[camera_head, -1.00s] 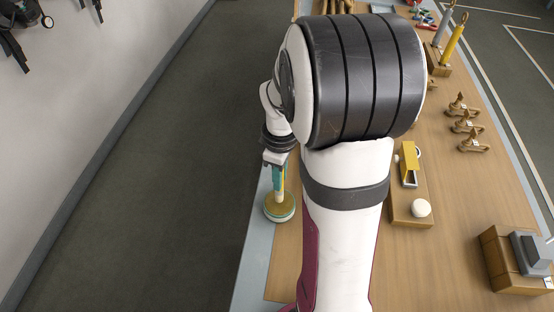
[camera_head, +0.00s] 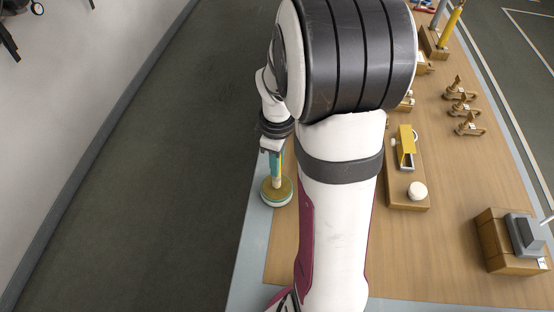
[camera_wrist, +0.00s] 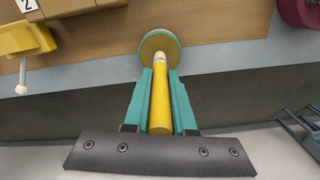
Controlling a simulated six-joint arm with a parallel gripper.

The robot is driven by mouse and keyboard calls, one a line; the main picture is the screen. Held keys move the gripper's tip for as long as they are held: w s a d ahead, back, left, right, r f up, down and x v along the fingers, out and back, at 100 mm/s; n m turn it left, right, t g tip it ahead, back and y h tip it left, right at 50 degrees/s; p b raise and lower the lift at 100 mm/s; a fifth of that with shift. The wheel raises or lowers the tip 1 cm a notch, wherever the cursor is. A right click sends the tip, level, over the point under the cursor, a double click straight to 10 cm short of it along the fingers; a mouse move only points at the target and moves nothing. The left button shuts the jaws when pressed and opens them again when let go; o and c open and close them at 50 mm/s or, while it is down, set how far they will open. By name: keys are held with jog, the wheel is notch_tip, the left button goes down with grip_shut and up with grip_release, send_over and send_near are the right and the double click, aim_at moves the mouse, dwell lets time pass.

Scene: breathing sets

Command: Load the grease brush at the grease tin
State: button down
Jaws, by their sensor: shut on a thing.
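My gripper (camera_head: 277,161) points down at the table's left edge, with teal fingers that also show in the wrist view (camera_wrist: 161,80). It is shut on the grease brush, whose yellow handle (camera_wrist: 182,108) runs between the fingers. The round grease tin (camera_head: 278,192), with a tan top and a green and white rim, is right below the fingers. It also shows in the wrist view (camera_wrist: 160,38), at the brush's far end.
A wooden block (camera_head: 409,203) to the right carries a yellow part (camera_head: 406,147) and a white ball (camera_head: 417,191). A larger wooden block (camera_head: 507,253) with a grey piece stands at the lower right. Several small brown fittings (camera_head: 460,110) lie farther back. The table between is bare.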

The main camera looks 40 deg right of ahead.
jog(key=shift+f, duration=0.45)
dwell(1.0)
jog(key=shift+r, duration=3.55)
